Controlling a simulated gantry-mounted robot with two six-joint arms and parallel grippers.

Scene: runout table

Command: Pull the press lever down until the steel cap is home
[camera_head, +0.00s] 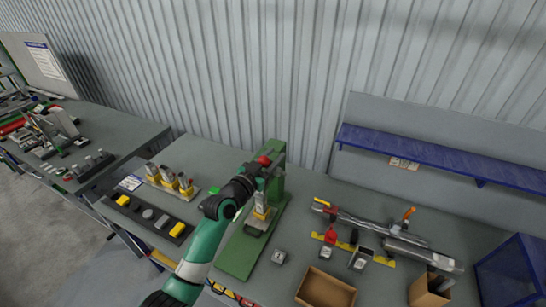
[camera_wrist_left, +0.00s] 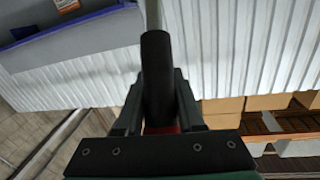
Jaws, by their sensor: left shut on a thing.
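The green press (camera_head: 276,165) stands on its green base plate (camera_head: 240,252) near the middle of the table. My left gripper (camera_head: 254,171) is up beside its head, next to a red part (camera_head: 264,160). In the left wrist view, the left gripper's fingers (camera_wrist_left: 158,100) are shut around a dark cylindrical grip of the press lever (camera_wrist_left: 156,65). A red part shows at the grip's near end. Under the press head is a pale and yellow stack (camera_head: 261,213). The steel cap cannot be told apart in it. My right gripper is not in view.
A rack with yellow-and-grey parts (camera_head: 170,181) and a dark tray (camera_head: 148,214) lie left of the press. A small grey block (camera_head: 279,257), an open cardboard box (camera_head: 325,290) and clamps and tubes (camera_head: 375,227) lie to the right. A blue shelf (camera_head: 440,155) is behind.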

